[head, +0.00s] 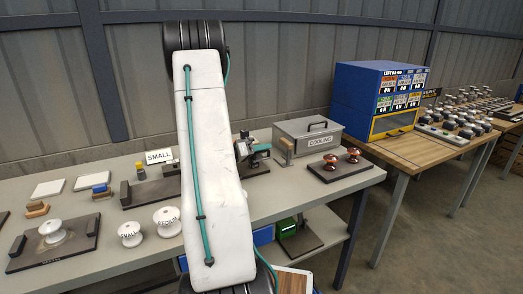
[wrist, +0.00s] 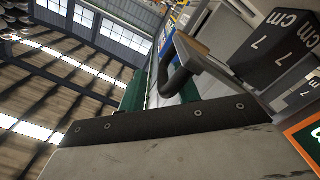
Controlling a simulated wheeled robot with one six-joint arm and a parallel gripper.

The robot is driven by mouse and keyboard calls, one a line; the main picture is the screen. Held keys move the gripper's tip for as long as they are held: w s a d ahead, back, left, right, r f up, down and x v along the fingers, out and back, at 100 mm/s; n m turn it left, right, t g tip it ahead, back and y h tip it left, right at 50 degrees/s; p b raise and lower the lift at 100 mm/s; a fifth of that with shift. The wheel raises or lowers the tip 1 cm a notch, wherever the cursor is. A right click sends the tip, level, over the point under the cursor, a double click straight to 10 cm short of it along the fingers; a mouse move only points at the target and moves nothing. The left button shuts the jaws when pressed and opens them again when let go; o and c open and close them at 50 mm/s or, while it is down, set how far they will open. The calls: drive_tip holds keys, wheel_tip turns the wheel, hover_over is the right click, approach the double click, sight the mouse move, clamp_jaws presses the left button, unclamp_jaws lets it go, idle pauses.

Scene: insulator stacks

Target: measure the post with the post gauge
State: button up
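In the wrist view, a dark block marked "7 cm" (wrist: 275,45) stands close at the right; I cannot tell whether it is the post gauge. A black curved handle-like part (wrist: 178,75) is beside it. I cannot single out the post. In the head view, white insulators marked "SMALL" (head: 130,234) and "MEDIUM" (head: 167,221) stand on the table (head: 105,262). Another white insulator (head: 53,231) sits on a dark plate at the left. Two brown insulators (head: 330,162) stand on a dark plate at the right.
My white arm link blocks the middle of the head view. A grey "COOLING" box (head: 308,135) stands at the back. A blue cabinet (head: 375,95) is on the wooden table to the right. A grey plate with a bolted black edge (wrist: 150,122) crosses the wrist view.

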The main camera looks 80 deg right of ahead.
drive_tip(key=v, duration=0.7)
drive_tip(key=shift+w+a, duration=0.25)
drive_tip(key=shift+w, duration=0.05)
idle(0.3)
